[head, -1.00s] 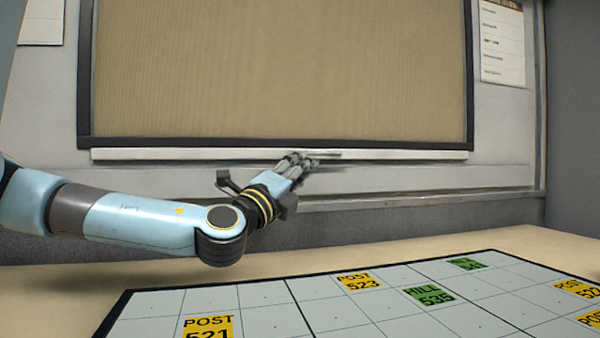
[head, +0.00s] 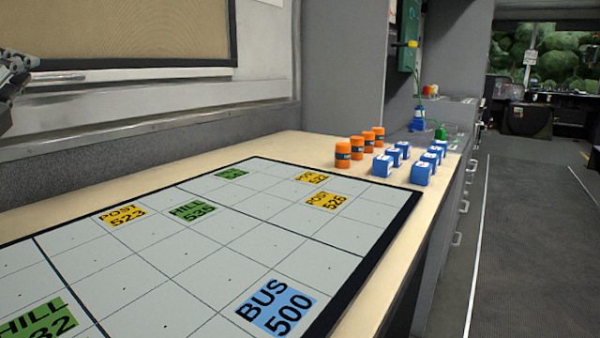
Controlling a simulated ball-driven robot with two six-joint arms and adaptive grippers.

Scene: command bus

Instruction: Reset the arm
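My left gripper (head: 15,78) shows only in part at the left edge of the head view. It is raised in front of the wall, by the lower edge of the tan board (head: 130,28). Its fingers are cut off by the picture edge, so I cannot tell whether it is open or shut. My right gripper and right arm are not in view.
A gridded board (head: 240,250) with coloured labels lies on the wooden counter (head: 285,147). Orange cylinders (head: 343,155) and blue blocks (head: 382,165) stand beyond its far right end. A clear grey aisle floor (head: 530,230) runs along the right.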

